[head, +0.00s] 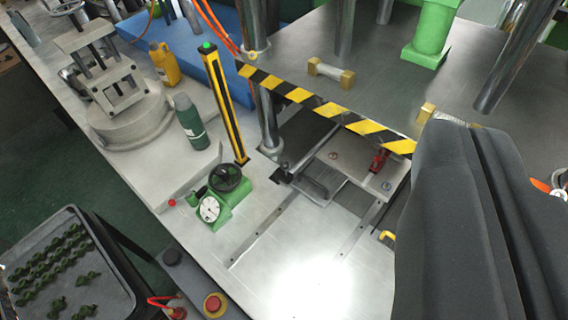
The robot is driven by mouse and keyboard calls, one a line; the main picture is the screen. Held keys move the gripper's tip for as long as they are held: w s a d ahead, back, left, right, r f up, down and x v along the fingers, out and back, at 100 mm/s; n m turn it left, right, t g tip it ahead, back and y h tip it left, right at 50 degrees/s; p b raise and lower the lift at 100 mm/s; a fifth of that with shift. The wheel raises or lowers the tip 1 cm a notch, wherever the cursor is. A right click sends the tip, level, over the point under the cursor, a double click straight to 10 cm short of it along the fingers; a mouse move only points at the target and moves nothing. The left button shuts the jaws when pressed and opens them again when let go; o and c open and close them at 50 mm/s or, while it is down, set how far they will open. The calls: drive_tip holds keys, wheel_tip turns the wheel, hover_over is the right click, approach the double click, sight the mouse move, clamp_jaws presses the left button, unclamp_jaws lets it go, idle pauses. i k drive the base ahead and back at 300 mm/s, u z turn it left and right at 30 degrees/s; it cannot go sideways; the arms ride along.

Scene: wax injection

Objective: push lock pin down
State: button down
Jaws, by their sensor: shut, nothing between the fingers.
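My gripper (457,128) is the large dark grey shape along the right side, close to the camera. Its fingers are together with nothing seen between them. It covers the right part of the press. A small red part (378,160), perhaps the lock pin, stands upright on the metal mold plate (345,155) under the striped press edge. It is left of my gripper and apart from it in the picture. The picture is too small to tell how far down it sits. A yellow bent handle (387,236) shows just left of my gripper.
A yellow-black striped bar (325,108) edges the upper press plate (390,65). A yellow post (222,100), a green dial gauge unit (217,195) and a green bottle (189,122) stand left. A tray (110,280) of green parts is lower left. The front bench surface is clear.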

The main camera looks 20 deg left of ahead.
sight(285, 164)
drive_tip(key=z, duration=1.8)
drive_tip(key=k, duration=1.15)
drive_tip(key=u, duration=1.4)
drive_tip(key=i, duration=1.05)
drive_tip(key=u, duration=0.05)
